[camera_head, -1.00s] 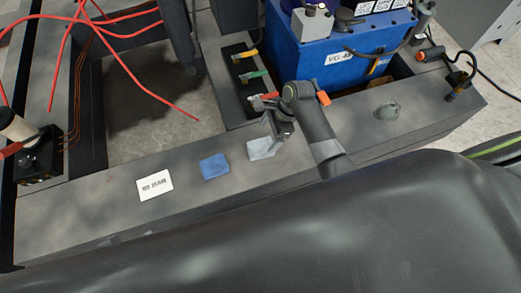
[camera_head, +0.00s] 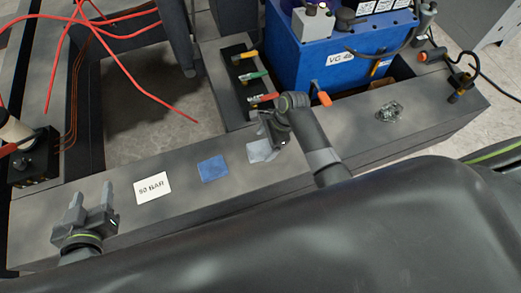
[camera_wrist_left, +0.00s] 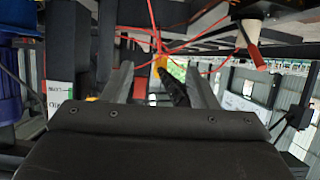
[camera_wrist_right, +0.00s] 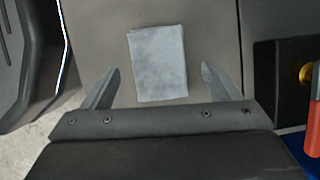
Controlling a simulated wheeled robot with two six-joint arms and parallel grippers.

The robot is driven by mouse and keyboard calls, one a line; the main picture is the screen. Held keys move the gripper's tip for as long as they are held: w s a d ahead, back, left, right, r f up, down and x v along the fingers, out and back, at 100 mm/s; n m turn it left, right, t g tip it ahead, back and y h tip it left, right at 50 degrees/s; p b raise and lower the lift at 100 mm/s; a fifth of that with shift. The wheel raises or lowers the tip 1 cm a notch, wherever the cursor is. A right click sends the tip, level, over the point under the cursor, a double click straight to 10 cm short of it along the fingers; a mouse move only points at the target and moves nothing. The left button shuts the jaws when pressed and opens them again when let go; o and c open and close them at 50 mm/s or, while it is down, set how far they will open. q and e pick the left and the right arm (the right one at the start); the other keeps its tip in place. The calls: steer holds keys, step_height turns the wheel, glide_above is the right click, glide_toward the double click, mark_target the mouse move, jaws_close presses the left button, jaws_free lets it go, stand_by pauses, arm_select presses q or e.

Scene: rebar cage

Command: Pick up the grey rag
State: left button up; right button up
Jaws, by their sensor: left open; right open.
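The grey rag (camera_head: 260,151) lies flat on the grey beam, to the right of a blue rag (camera_head: 213,168). In the right wrist view the grey rag (camera_wrist_right: 158,62) is a pale folded rectangle just beyond and between the fingertips. My right gripper (camera_head: 267,140) is above the rag and hides part of it; its fingers (camera_wrist_right: 160,82) are apart with nothing between them. My left gripper (camera_head: 90,195) is at the left end of the beam, open and empty. In the left wrist view its fingers (camera_wrist_left: 160,78) are spread, facing red hoses.
A white "90 BAR" card (camera_head: 153,188) lies left of the blue rag. A blue tank (camera_head: 340,50) and a block of coloured-handled valves (camera_head: 245,80) stand behind. A crumpled clear-grey item (camera_head: 389,112) lies on the beam at right. Red hoses (camera_head: 130,75) hang at upper left.

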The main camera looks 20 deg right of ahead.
mark_target(261, 150)
steer(key=b+x, duration=0.1)
steer(key=x, duration=0.1)
steer(key=shift+a+f, duration=0.1)
steer(key=shift+f, duration=0.25)
arm_select(q)
step_height(261, 150, up, 11)
steer(key=w+m+t, duration=0.1)
steer(key=w+t, duration=0.1)
steer(key=t, duration=0.5)
steer(key=shift+w+a+y, duration=0.15)
steer(key=shift+w+y, duration=0.1)
steer(key=shift+y, duration=0.05)
arm_select(e)
steer(key=c, duration=1.1)
